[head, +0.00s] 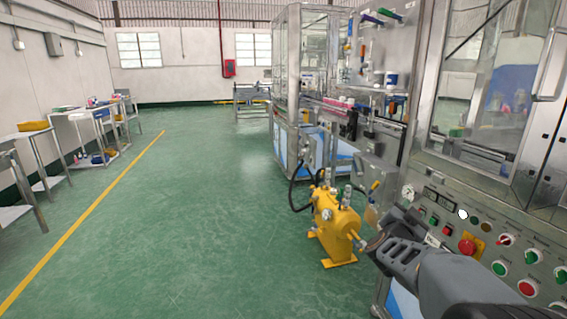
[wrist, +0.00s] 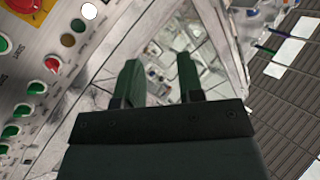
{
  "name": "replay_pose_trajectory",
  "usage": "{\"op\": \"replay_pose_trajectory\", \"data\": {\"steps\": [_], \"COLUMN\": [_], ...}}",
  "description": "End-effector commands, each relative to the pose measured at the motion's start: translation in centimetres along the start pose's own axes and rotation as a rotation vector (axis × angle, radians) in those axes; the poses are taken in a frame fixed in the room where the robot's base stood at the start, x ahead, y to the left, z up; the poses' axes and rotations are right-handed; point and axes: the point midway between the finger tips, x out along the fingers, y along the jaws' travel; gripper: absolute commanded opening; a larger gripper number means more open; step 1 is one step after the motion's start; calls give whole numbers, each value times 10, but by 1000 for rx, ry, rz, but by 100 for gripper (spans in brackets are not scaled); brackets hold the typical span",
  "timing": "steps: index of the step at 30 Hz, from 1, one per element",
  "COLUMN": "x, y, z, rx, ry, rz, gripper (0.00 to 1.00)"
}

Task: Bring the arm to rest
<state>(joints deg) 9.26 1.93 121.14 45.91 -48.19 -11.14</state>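My gripper (wrist: 160,82) shows in the wrist view with its two dark fingers spread apart and nothing between them. In the head view my arm reaches in from the lower right, and my gripper (head: 378,240) is in front of the machine's control panel (head: 446,215). The gripper's fingertips are small and partly unclear there. The panel also shows at the left of the wrist view (wrist: 62,82), with a red knob, green knobs and a white lamp. I cannot tell whether the gripper touches the panel.
A yellow pump-like unit (head: 338,228) stands on the floor just left of my gripper. The glass-walled machine (head: 490,85) fills the right side. A red emergency button (head: 467,246) is close to my arm. Tables (head: 90,115) stand along the left wall. The green floor (head: 190,210) between is clear.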

Motion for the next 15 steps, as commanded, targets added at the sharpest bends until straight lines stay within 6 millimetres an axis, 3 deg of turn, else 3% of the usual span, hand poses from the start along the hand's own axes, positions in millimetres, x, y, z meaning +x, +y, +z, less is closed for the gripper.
{"op": "replay_pose_trajectory", "data": {"steps": [1,6,10,15], "x": [-13,-80,-145,-216], "y": [-34,-92,-103,-83], "z": [-28,-40,-53,-76], "rx": [-15,-150,-305,-527], "ry": [-105,-510,-802,-1107], "rz": [-85,-326,-431,-463], "gripper": [35,35,35,35]}}
